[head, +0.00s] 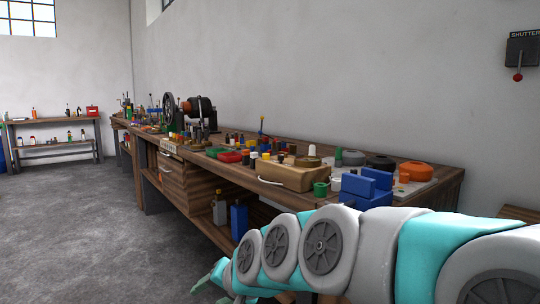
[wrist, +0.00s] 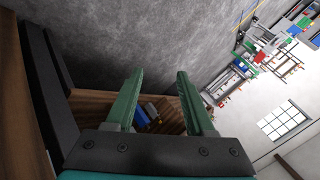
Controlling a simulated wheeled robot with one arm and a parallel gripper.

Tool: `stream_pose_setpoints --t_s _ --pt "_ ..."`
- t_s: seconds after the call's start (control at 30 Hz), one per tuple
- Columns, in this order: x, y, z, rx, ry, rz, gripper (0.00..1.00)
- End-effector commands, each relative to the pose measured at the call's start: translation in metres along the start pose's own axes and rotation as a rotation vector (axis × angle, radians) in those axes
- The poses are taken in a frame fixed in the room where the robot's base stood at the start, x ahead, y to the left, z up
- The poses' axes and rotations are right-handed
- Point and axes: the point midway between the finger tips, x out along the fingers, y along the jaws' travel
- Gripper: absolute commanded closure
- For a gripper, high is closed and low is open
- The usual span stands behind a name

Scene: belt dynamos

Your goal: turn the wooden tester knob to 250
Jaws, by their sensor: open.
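My gripper (wrist: 160,74) is open and empty in the wrist view, its two green fingers apart with grey floor beyond the tips. In the head view its green end (head: 212,276) shows low, in front of the bench and partly hidden by my arm. A light wooden box (head: 296,177) with a pale curved bar at its front sits on the near part of the bench; I cannot tell whether it is the tester. No knob, pointer or scale number is readable in either view. My gripper is apart from the bench top.
The long wooden bench (head: 440,186) runs along the wall, crowded with small parts. A blue vise-like block (head: 367,188) stands at its near edge. A side table (head: 50,122) is far left. The floor (head: 90,215) left of the bench is clear.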

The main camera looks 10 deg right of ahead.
Motion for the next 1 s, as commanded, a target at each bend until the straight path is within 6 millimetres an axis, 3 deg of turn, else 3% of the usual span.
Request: stream_pose_setpoints --t_s 0.03,0.1,0.2,0.3,0.43,0.57,0.7,0.83,1.0 --pt "0.004 -0.042 -0.024 0.071 0.055 -0.101 0.46" --pt "0.001 -0.093 -0.063 0.197 0.138 -0.245 0.46" --pt "-0.011 -0.154 -0.118 0.400 0.236 -0.442 0.46" --pt "-0.025 -0.196 -0.172 0.625 0.319 -0.625 0.46" --pt "-0.044 -0.221 -0.242 0.940 0.423 -0.847 0.46" --pt "-0.057 -0.214 -0.303 1.265 0.535 -1.043 0.46" --pt "-0.060 -0.175 -0.348 1.601 0.685 -1.231 0.46" --pt "-0.056 -0.125 -0.365 1.860 0.852 -1.381 0.46" --pt "-0.050 -0.071 -0.361 2.056 1.050 -1.519 0.46"
